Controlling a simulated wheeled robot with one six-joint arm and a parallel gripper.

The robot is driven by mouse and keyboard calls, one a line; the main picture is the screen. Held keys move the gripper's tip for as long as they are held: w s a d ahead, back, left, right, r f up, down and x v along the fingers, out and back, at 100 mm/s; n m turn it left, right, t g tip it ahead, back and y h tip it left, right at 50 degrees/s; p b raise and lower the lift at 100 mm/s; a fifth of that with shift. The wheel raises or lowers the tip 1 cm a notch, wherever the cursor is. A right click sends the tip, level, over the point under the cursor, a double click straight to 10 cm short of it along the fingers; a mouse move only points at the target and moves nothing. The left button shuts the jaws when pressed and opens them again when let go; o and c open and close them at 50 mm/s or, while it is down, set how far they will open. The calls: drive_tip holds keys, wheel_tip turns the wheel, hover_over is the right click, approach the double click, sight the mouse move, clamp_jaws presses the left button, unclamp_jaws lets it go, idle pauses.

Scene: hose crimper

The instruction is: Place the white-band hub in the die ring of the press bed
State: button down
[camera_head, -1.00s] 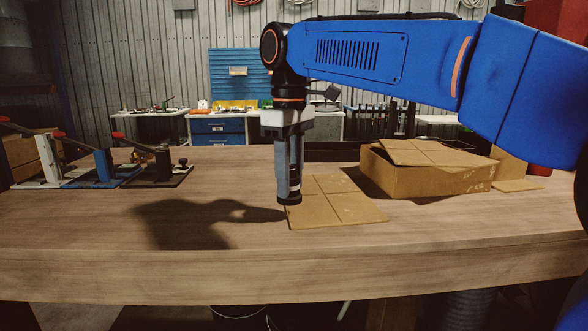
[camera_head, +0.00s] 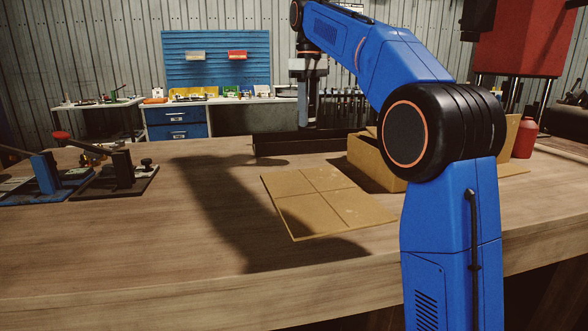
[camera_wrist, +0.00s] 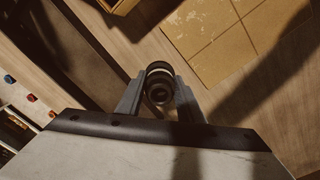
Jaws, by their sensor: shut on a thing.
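My gripper (camera_head: 308,118) is raised over the back of the workbench, pointing down, in the head view. In the wrist view its two fingers (camera_wrist: 158,98) are shut on a dark round hub (camera_wrist: 158,84) with a pale band near its top edge. In the head view the hub is too small to make out.
A black tray (camera_head: 275,147) lies at the back of the bench (camera_head: 150,240), near my gripper. A flat cardboard sheet (camera_head: 322,200) lies in front, with a cardboard box (camera_head: 368,160) behind my arm. A red bottle (camera_head: 524,138) stands right. Toggle clamps (camera_head: 118,178) stand left.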

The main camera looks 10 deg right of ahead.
drive_tip(key=shift+w+d, duration=0.3)
drive_tip(key=shift+d, duration=0.3)
drive_tip(key=shift+d+f, duration=0.1)
drive_tip(key=shift+d, duration=0.1)
drive_tip(key=shift+f, duration=4.8)
drive_tip(key=shift+f, duration=0.1)
drive_tip(key=c, duration=1.2)
unclamp_jaws()
drive_tip(key=shift+w, duration=0.1)
